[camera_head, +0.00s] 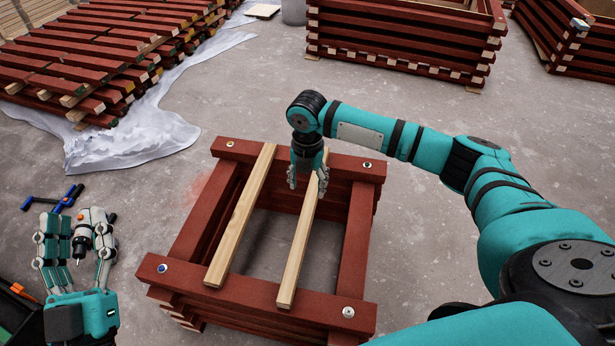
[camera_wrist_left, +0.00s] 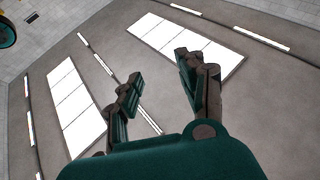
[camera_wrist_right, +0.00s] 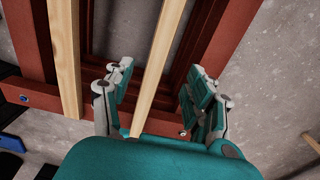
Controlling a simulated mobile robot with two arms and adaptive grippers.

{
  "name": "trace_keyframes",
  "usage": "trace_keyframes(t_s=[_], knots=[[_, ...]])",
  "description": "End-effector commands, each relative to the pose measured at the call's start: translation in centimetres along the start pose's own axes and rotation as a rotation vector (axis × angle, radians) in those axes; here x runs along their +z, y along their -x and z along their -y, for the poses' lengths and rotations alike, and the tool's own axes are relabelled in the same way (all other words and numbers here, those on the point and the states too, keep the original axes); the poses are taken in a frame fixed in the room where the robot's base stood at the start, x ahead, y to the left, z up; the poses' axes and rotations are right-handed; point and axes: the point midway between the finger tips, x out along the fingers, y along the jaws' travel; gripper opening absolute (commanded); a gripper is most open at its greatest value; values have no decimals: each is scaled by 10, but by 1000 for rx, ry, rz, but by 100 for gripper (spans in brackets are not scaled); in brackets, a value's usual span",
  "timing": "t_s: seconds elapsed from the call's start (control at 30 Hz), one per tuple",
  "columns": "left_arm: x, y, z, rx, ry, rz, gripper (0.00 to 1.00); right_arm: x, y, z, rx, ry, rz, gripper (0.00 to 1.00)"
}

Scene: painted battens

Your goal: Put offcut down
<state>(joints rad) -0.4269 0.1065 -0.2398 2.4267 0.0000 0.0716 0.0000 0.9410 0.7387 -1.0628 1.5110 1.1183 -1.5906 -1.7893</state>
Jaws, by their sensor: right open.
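Two pale wooden offcuts lie across the top of a red batten frame (camera_head: 240,303). The left offcut (camera_head: 240,220) shows whole in the head view; the right offcut (camera_head: 299,250) has its far part under my right gripper (camera_head: 307,184). My right gripper is open, with its fingers on either side of the right offcut. In the right wrist view the right offcut (camera_wrist_right: 160,50) runs between the spread fingers, and the left offcut (camera_wrist_right: 65,60) lies outside them. My left gripper (camera_head: 78,217) is open and points upward, empty, at the lower left.
A blue and black clamp-like tool (camera_head: 52,200) lies beyond my left gripper. A stack of red battens (camera_head: 80,60) stands on grey sheeting (camera_head: 140,135) at the upper left. More red frames (camera_head: 400,40) stand at the back.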

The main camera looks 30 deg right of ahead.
Motion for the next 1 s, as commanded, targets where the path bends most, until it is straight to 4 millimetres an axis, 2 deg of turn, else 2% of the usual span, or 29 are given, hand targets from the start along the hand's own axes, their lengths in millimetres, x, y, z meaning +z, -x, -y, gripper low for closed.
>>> trace_keyframes(t_s=[0.07, 0.17, 0.27, 0.37, 0.43, 0.5, 0.57, 0.6, 0.67, 0.7, 0.77, 0.8, 0.9, 1.0], knots=[[5, 0, 1, -2, -2, 34, 40, 0, 4, 0, 1, 0, 0, 56], [10, 0, 1, -3, -2, 56, 40, -10, -1, -10, 32, -10, 2, 56], [11, 1, 1, -3, -3, 60, 40, -38, -17, -42, 150, -61, 1, 56], [11, 1, 1, -3, -3, 59, 40, -90, -28, -93, 381, -186, -39, 56], [10, 1, 1, -3, -3, 59, 40, -130, -18, -130, 588, -319, -110, 56], [10, 0, 1, -3, -3, 58, 40, -163, 4, -157, 795, -475, -211, 56], [10, 0, 1, -2, -2, 58, 40, -182, 32, -170, 967, -618, -316, 56], [10, 0, 1, -2, -2, 58, 40, -191, 53, -174, 1078, -716, -393, 56], [10, 0, 1, -2, -2, 58, 40, -198, 87, -170, 1242, -862, -515, 56], [10, 0, 1, -2, -2, 57, 40, -198, 110, -163, 1347, -955, -595, 56], [10, 0, 1, -2, -2, 57, 40, -194, 143, -144, 1501, -1078, -709, 56], [10, 0, 1, -2, -2, 57, 40, -190, 163, -127, 1596, -1146, -778, 56], [10, 0, 1, -2, -2, 58, 40, -180, 203, -83, 1797, -1258, -913, 56], [10, 0, 1, -2, -2, 57, 40, -176, 229, -47, 1936, -1300, -999, 56]])
